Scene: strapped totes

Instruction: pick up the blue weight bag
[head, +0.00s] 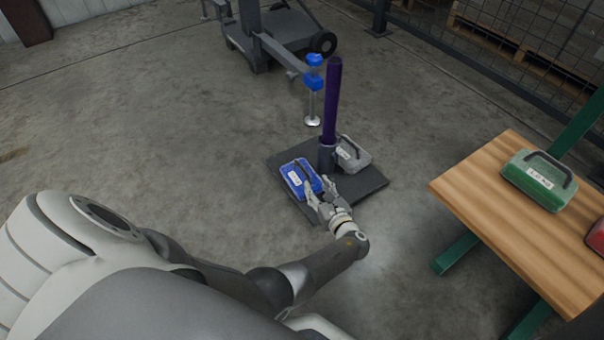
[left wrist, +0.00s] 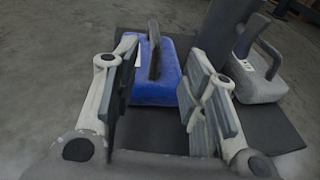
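The blue weight bag (head: 296,181) lies on the dark base plate, with a white label and a dark handle on top. My left gripper (head: 314,190) is at the bag's near right side in the head view. In the left wrist view the blue weight bag (left wrist: 165,82) is ahead, between the two open fingers of my left gripper (left wrist: 158,105). The upright handle shows between the fingertips, and nothing is gripped. Whether a finger touches the bag I cannot tell. My right gripper is not in view.
A purple post (head: 332,100) rises from the base plate (head: 362,187) beside the bag. A wooden table (head: 480,200) at right holds a green bag (head: 538,182) and a red one (head: 597,237). Floor at left is clear.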

